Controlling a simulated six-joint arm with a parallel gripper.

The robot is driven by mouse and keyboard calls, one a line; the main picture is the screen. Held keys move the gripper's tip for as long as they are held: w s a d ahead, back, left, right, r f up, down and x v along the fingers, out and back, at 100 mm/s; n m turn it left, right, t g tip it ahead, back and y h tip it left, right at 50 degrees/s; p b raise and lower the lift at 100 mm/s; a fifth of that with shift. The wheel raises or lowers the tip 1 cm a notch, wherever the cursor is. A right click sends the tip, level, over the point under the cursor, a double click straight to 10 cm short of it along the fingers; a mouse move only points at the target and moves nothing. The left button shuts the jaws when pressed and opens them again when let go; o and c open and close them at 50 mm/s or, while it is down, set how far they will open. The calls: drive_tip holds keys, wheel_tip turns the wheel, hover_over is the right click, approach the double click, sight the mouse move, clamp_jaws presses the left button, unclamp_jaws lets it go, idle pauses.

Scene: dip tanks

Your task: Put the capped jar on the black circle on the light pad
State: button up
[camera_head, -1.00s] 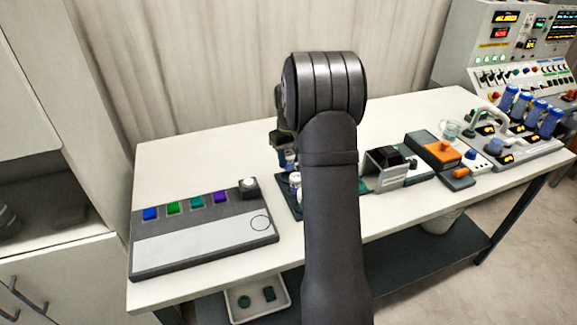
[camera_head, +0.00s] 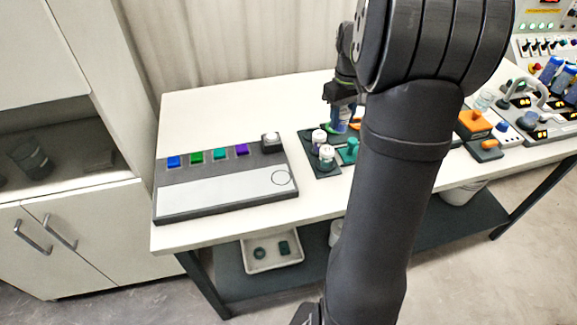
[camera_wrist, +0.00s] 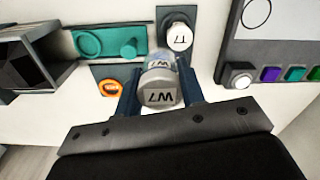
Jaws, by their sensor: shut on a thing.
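In the head view my gripper (camera_head: 341,112) is over the far part of the dark tray, partly behind my arm; whether the jar is clear of the tray is hard to tell. The light pad (camera_head: 215,197) lies to the left on a dark panel, with the empty black circle (camera_head: 281,178) at its right end. The circle also shows in the wrist view (camera_wrist: 256,12).
Coloured buttons and a white knob (camera_head: 271,140) line the panel's far edge.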

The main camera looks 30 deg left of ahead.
drive_tip(key=s+d, duration=0.2)
drive_tip(key=s, duration=1)
drive_tip(key=s+a+f, duration=0.1)
drive_tip(key=a+f, duration=0.1)
drive_tip(key=a, duration=0.2)
drive_tip(key=s+a+f, duration=0.1)
drive_tip(key=a+f, duration=0.1)
drive_tip(key=a, duration=0.1)
drive_tip(key=s+a+f, duration=0.1)
drive_tip(key=a+f, duration=0.1)
drive_tip(key=a, duration=0.2)
drive_tip(key=shift+a+f, duration=0.15)
drive_tip(key=shift+a, duration=0.2)
drive_tip(key=shift+f, duration=1.95)
drive_tip(key=shift+f, duration=0.1)
drive_tip(key=o, duration=1)
